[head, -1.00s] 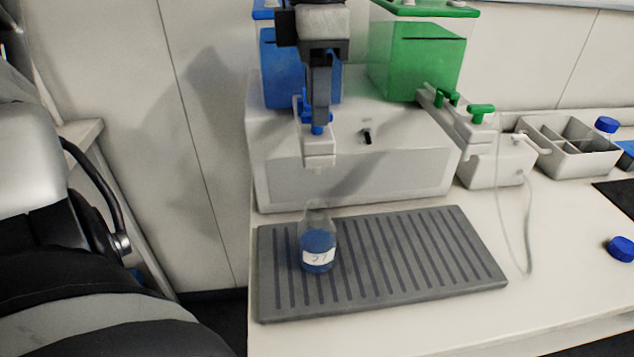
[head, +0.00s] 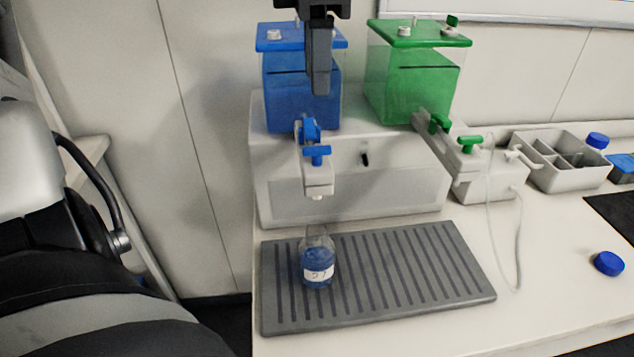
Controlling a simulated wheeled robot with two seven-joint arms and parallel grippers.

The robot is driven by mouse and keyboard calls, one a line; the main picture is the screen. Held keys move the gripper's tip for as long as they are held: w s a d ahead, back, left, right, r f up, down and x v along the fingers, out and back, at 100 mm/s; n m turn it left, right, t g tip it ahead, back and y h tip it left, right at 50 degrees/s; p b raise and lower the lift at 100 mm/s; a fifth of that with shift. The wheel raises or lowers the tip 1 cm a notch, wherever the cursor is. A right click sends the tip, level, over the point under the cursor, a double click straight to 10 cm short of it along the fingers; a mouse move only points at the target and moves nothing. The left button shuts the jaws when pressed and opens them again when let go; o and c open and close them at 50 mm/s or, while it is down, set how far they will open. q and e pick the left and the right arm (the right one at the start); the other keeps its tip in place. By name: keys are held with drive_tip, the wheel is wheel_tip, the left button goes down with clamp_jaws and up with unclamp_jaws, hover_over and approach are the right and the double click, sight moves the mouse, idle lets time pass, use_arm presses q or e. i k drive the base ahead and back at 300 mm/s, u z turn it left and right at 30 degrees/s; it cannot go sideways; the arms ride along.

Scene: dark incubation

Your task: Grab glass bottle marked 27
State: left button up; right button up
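The glass bottle marked 27 (head: 317,260) stands upright on the grey ribbed tray (head: 400,272), near its left end. It is clear, has no cap on it, holds blue liquid and carries a white label with a handwritten number. It stands below the spout of the blue tap (head: 317,172). My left gripper (head: 318,85) is at the top, in front of the blue tank and well above the bottle, not touching it. My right gripper is not in view.
A blue tank (head: 290,95) and a green tank (head: 410,85) stand on the white dispenser (head: 365,195). A grey compartment box (head: 565,165) and a blue cap (head: 608,263) are on the right of the bench. The tray right of the bottle is clear.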

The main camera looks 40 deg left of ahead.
sight(317, 251)
drive_tip(key=k, duration=1)
